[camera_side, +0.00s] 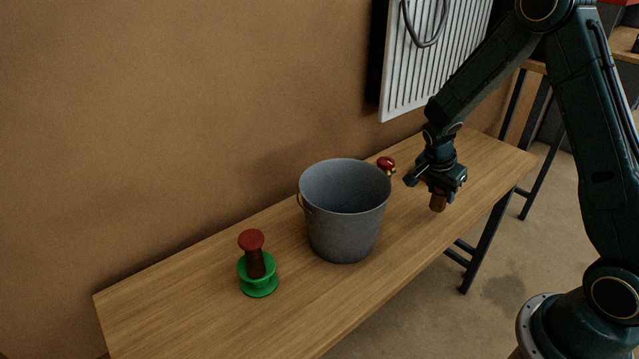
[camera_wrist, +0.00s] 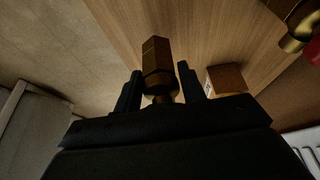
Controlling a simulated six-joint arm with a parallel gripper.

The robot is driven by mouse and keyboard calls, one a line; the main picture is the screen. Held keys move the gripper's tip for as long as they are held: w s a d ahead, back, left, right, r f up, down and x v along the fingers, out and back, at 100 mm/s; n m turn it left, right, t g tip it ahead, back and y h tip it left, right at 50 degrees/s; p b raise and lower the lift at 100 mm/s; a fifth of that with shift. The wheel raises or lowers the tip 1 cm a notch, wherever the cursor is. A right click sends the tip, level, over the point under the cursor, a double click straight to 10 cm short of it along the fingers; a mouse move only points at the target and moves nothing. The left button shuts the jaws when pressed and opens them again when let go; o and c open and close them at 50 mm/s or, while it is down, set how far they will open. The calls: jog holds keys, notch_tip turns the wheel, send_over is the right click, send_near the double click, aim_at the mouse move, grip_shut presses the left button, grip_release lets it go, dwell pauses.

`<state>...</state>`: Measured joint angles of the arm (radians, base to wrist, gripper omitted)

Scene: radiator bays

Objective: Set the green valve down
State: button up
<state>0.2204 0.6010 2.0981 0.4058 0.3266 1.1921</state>
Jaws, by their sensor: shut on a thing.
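My gripper (camera_side: 438,186) is over the bench's right part, beyond the bucket. In the wrist view its fingers (camera_wrist: 160,88) are shut on a brass-brown fitting (camera_wrist: 156,57) with a hexagonal end that sticks out past the fingertips. A brown end (camera_side: 438,203) shows below the gripper in the side view. I see no green on the held piece; its rear part is hidden by the gripper, so I cannot tell if it is the green valve. I cannot tell whether it touches the bench (camera_side: 400,222).
A grey bucket (camera_side: 345,225) stands mid-bench. A red-knobbed brass valve (camera_side: 386,163) is behind it. A green spool-shaped piece (camera_side: 258,283) with a dark red knobbed piece (camera_side: 252,241) is at left. A small brown box (camera_wrist: 226,79) is beside the fingers. A white radiator (camera_side: 435,70) hangs behind.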

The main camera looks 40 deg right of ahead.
aim_at(438, 194)
jog(key=shift+f, duration=1.4)
jog(key=shift+f, duration=0.15)
jog(key=o, duration=1.3)
jog(key=v, duration=1.2)
